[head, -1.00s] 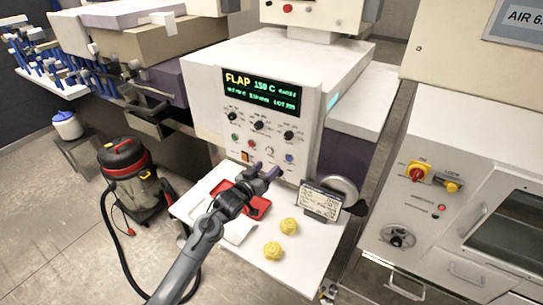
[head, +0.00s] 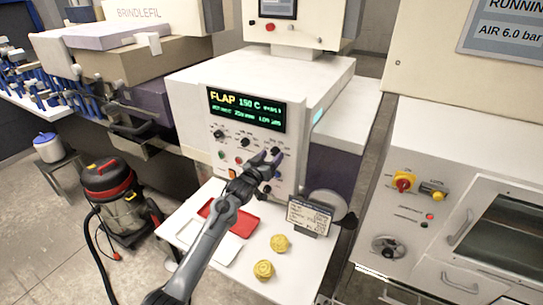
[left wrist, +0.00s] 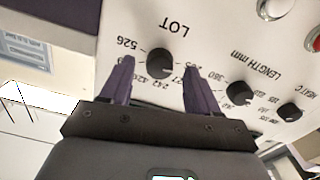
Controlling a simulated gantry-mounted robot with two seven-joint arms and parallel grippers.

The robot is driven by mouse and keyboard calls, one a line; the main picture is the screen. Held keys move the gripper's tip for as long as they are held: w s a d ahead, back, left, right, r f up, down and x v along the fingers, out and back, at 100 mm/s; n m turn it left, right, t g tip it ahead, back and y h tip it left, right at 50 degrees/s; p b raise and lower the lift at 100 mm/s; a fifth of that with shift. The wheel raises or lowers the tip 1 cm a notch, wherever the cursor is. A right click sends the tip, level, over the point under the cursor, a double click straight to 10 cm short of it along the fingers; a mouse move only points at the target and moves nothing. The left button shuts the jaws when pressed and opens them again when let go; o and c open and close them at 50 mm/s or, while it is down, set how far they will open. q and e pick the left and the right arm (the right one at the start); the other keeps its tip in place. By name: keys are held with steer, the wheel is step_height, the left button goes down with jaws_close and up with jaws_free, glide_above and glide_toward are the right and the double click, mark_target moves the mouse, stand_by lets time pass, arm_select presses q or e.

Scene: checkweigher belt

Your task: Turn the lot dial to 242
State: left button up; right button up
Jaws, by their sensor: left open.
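The lot dial (left wrist: 160,63) is a round black knob on a white panel. In the left wrist view its LOT label is upside down, with small numbers around it, one seemingly 242. Its pointer is too dark to read. My left gripper (left wrist: 158,66) is open, one purple finger on each side of the knob; contact is not visible. In the head view the left gripper (head: 266,157) is at the right-hand dial of the panel's row and partly hides it. The display (head: 246,108) reads FLAP 150 C; its smaller line is blurred. My right gripper is out of view.
The length dial (left wrist: 239,92) and heat dial (left wrist: 290,111) sit beside the lot dial. Below the panel, a white table holds a red tray (head: 246,221), yellow lumps (head: 280,243) and a small sign (head: 310,215). A vacuum cleaner (head: 120,205) stands left.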

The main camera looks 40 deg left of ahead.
arm_select(q)
steer(key=shift+w, duration=0.55)
steer(key=c, duration=1)
steer(key=shift+c, duration=0.2)
